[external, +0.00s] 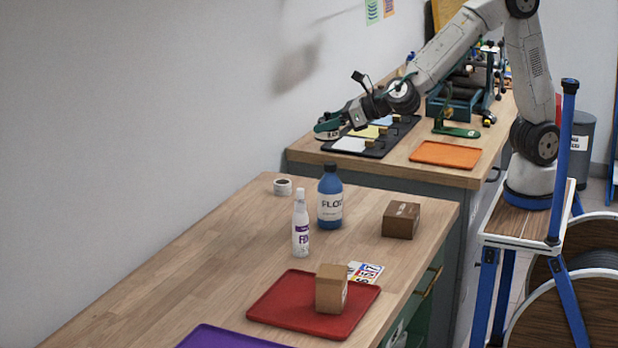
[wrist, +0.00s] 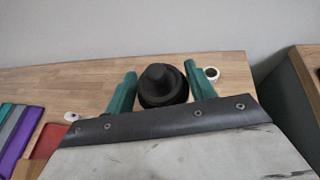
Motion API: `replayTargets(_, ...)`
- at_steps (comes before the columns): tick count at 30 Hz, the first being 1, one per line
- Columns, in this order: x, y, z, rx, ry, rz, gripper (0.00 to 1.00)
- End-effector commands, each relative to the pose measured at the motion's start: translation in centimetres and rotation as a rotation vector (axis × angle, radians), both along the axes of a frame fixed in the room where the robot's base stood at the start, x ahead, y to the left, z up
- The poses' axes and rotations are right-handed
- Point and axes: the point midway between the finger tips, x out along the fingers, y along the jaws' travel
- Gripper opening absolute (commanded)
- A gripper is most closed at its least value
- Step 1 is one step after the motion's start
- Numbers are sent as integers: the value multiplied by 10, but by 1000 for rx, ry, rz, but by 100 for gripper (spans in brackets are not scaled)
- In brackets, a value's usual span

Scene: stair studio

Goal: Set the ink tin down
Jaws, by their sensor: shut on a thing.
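The ink tin, dark with a round knob on top in the wrist view (wrist: 160,88), sits between the two green fingers of my gripper (wrist: 158,92). In the external view my gripper (external: 327,124) is shut on the tin (external: 326,135), whose pale side shows below the fingers. The tin is in the air near the wall, and in the wrist view the wooden bench top shows behind it. Its exact height above the wood cannot be told. The tin's underside is hidden.
The near bench (external: 220,225) holds a tape roll (external: 282,187), a blue bottle (external: 330,205), a white bottle (external: 300,230), a brown box (external: 401,219), and a red tray (external: 270,308) with a cardboard box (external: 331,287). An orange tray (external: 445,154) is on the far bench. The near bench's left part is clear.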

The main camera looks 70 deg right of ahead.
Motion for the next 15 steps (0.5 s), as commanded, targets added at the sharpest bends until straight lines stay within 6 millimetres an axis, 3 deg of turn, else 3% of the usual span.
replayTargets(7, 23, -49, -1, -16, 9, -33, 21)
replayTargets(15, 21, -46, -66, -21, 14, -27, 21)
